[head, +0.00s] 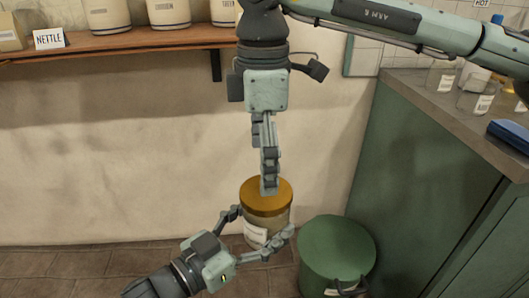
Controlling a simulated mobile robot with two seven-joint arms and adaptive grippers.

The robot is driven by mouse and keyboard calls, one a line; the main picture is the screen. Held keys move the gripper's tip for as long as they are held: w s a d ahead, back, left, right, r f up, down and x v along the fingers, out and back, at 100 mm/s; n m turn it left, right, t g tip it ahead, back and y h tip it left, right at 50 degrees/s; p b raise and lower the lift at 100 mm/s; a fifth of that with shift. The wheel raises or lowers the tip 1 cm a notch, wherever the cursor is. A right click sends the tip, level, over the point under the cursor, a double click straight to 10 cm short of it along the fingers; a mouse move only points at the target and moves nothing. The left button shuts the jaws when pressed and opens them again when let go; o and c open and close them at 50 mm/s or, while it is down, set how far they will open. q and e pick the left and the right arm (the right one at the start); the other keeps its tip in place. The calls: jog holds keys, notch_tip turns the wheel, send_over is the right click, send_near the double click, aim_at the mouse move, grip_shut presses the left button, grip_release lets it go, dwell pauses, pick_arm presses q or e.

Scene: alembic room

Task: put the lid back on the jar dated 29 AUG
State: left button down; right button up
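A jar (276,225) with a pale label (255,234) is in the middle of the head view; the label's writing is too small to read. A round golden-brown lid (253,197) sits at its mouth, looking level; I cannot tell whether it is fully seated. My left gripper (263,222) comes from below, its fingers on both sides of the jar's body, and no other support shows under the jar. My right gripper (269,188) points straight down, with a fingertip over the lid's top. Its fingers are seen nearly edge-on, so their gap is hidden.
A green bin (335,245) stands on the floor right of the jar. A green cabinet (420,180) with glass jars (475,98) and a blue object (510,133) on its counter is at the right. A wooden shelf (130,42) holds pale canisters (168,12) and a NETTLE card (49,39).

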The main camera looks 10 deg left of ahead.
jog(key=n, duration=0.6)
jog(key=shift+r, duration=0.25)
jog(key=n, duration=0.5)
jog(key=shift+r, duration=0.2)
jog(key=n, duration=0.5)
jog(key=shift+r, duration=0.15)
jog(key=n, duration=0.5)
jog(key=shift+r, duration=0.2)
jog(key=n, duration=0.4)
jog(key=shift+d+r+n, duration=0.1)
jog(key=shift+r+n, duration=0.1)
jog(key=shift+n, duration=0.2)
jog(key=n, duration=0.4)
jog(key=shift+r+n, duration=0.15)
jog(key=shift+n, duration=0.25)
jog(key=n, duration=0.4)
jog(key=shift+r+n, duration=0.2)
jog(key=shift+n, duration=0.1)
jog(key=n, duration=0.5)
jog(key=shift+d+r, duration=0.1)
jog(key=shift+r, duration=0.05)
